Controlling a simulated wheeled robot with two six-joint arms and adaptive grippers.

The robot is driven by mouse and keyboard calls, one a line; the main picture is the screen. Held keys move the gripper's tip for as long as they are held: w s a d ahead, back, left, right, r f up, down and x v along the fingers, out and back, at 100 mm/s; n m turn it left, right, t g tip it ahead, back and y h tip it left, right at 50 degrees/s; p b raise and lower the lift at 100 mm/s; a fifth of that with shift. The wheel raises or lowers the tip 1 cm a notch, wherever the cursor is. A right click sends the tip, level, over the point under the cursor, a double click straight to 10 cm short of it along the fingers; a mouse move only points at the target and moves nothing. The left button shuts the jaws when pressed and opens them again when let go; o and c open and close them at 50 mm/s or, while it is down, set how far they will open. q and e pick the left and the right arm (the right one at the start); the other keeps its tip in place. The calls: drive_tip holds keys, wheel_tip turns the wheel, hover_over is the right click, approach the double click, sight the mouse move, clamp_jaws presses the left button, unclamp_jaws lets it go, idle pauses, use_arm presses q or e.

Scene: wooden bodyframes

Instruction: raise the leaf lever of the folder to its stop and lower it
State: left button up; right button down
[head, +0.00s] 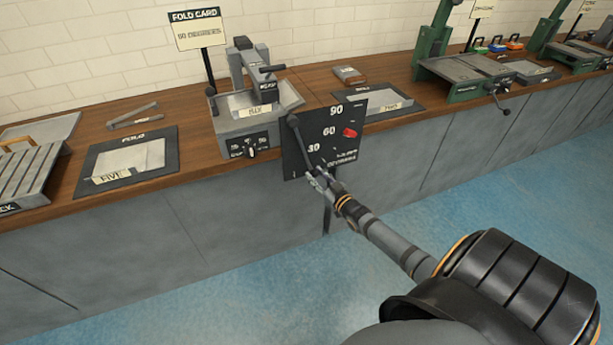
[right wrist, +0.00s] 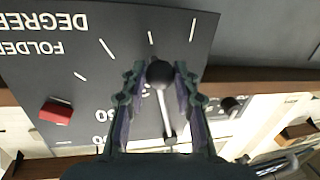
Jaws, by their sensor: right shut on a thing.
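The leaf lever (head: 301,143) is a thin rod slanting down across the plate. My right gripper (head: 318,181) is shut on its lower end; the right wrist view shows the black ball knob (right wrist: 160,73) between the fingers. My left gripper is not in view.
A dark mat labelled FOLD (head: 83,178) with a pale sheet lies left of the folder, another dark mat (head: 410,104) right of it. Green machines (head: 467,70) stand farther right. The bench front drops to a clear blue floor (head: 240,285).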

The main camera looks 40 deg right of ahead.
drive_tip(key=s+d+r+n+g+h+p, duration=0.1)
drive_tip(key=s+d+r+n+p, duration=0.1)
drive_tip(key=d+r+n+p, duration=0.5)
drive_tip(key=shift+s+d+r+n+g+p, duration=0.35)
drive_tip(key=shift+d+r+p, duration=0.95)
drive_tip(key=shift+d+p, duration=1.4)
drive_tip(key=shift+a+p, duration=0.4)
drive_tip(key=c, duration=1)
unclamp_jaws()
drive_tip(key=v, duration=1.2)
drive_tip(key=shift+f, duration=0.2)
